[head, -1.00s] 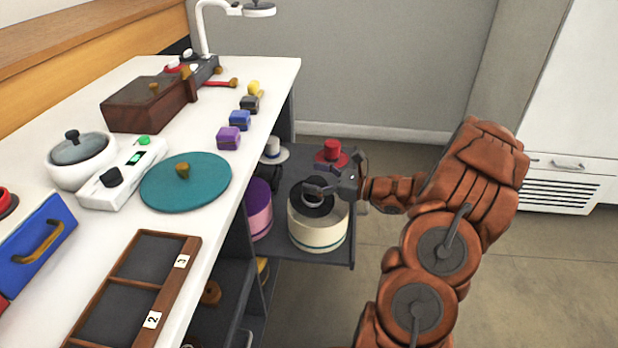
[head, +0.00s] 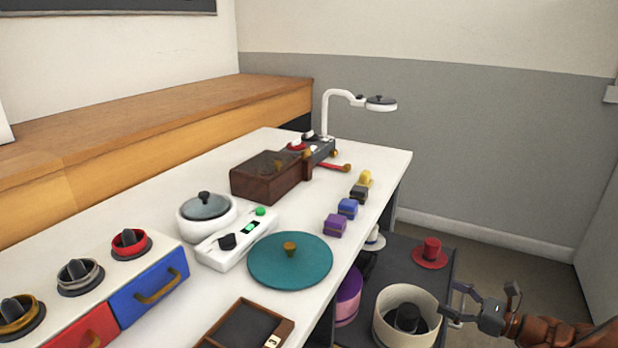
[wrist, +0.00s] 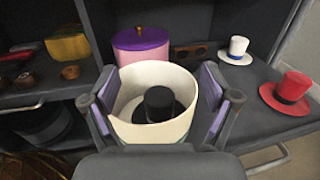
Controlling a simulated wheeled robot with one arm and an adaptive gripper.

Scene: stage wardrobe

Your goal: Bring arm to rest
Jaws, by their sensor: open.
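My gripper (head: 481,306) is at the lower right of the head view, with its fingers spread and nothing between them. It is beside the cream round box (head: 380,325), to the right of it. In the wrist view my gripper (wrist: 160,107) has its two fingers apart, framing the open cream box (wrist: 132,86). A small black top hat (wrist: 160,104) sits inside that box, and it also shows in the head view (head: 407,318). Most of my arm is out of the head view.
The dark pull-out shelf (head: 395,262) also bears a red hat (head: 430,252), a white hat (head: 374,239) and a purple box (head: 348,297). The white counter (head: 390,165) holds a teal lid (head: 291,261), several small coloured boxes and a lamp (head: 380,103). Floor shows at the right.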

